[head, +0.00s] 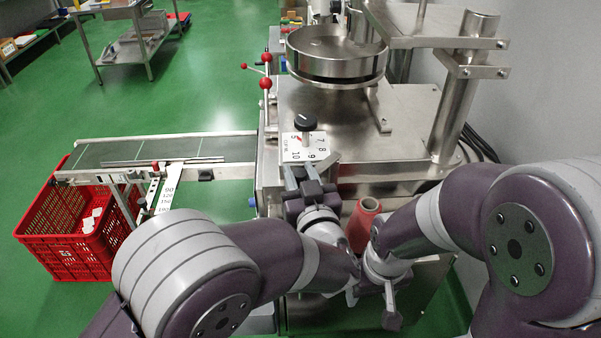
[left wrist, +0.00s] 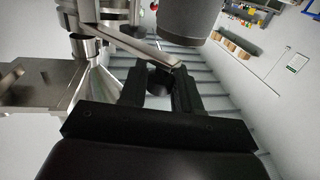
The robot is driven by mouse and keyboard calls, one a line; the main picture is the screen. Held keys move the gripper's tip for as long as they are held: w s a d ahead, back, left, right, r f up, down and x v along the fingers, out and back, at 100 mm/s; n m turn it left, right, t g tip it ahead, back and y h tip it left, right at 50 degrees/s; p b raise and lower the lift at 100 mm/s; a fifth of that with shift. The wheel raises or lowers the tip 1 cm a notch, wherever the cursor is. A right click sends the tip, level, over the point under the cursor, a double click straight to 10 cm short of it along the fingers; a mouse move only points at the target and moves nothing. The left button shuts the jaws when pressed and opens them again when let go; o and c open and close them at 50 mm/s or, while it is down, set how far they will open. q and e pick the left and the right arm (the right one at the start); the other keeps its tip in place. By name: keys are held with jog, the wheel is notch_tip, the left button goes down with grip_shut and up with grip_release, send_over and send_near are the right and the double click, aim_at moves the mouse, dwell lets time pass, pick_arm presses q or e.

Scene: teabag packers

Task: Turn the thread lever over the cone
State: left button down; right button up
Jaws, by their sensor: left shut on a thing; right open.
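The orange-red thread cone (head: 363,226) stands between my two forearms in the head view, partly hidden by them. My left gripper (head: 304,176) is at the front of the machine, just below the dial plate and up-left of the cone. In the left wrist view the thread lever (left wrist: 140,42) is a flat metal arm running down to my left gripper (left wrist: 158,84). The jaws are shut on a dark piece at its end, which looks like its handle. My right gripper (head: 390,300) is open and empty, low and right of the cone, pointing down.
The dial plate (head: 303,149) with its black knob (head: 305,121) sits just beyond my left gripper. A round steel pan (head: 337,55) and a thick post (head: 464,90) stand behind. A conveyor (head: 150,150) and red crate (head: 65,235) are at left.

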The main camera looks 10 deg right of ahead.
pick_arm(q)
jog(key=shift+r, duration=0.15)
jog(key=c, duration=1)
grip_release()
jog(key=shift+c, duration=0.2)
jog(key=shift+o, duration=0.7)
jog(key=shift+d, duration=0.1)
jog(key=s+d+b, duration=0.1)
jog(key=s+b, duration=0.1)
jog(key=s, duration=1)
jog(key=shift+s, duration=0.35)
